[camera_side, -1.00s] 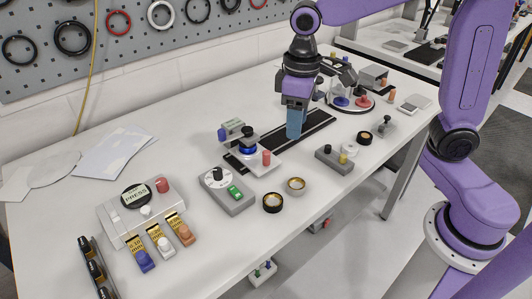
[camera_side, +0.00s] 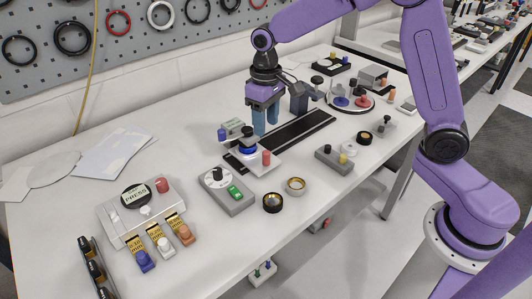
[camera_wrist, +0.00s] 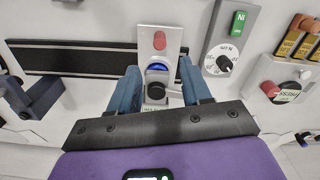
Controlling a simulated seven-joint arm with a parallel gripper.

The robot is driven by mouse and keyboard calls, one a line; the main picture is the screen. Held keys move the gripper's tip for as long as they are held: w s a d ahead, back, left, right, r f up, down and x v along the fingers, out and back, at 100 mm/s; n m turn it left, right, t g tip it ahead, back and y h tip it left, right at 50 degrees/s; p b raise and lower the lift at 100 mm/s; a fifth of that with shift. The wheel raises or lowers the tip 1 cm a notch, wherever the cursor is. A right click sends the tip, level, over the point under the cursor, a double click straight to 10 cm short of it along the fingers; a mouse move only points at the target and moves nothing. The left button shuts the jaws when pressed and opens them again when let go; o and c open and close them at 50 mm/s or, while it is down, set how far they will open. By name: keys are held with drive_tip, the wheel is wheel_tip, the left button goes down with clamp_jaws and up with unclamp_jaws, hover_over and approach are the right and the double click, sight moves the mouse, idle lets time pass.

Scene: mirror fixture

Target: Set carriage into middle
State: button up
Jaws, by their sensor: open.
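The carriage (camera_side: 264,160) is a light grey plate with a red knob, a blue disc and a black knob. It sits across the left end of the black rail (camera_side: 300,131). It also shows in the wrist view (camera_wrist: 160,38), with its black knob between my fingers. My gripper (camera_side: 265,130) is open, just above and behind the carriage, its two blue fingers apart. In the wrist view my gripper (camera_wrist: 162,92) straddles the black knob. I cannot tell whether the fingers touch it. Part of the carriage is hidden by the fingers. The rail's middle is bare.
A grey dial box (camera_side: 228,192) with a green switch stands in front left of the carriage. A dark grey post (camera_side: 298,97) stands behind the rail. Two rings (camera_side: 273,202) and a grey box (camera_side: 334,160) lie in front. A press-button box (camera_side: 140,205) is further left.

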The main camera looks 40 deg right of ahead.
sight(266, 152)
wheel_tip(266, 152, down, 11)
drive_tip(key=shift+r, duration=0.1)
idle(0.3)
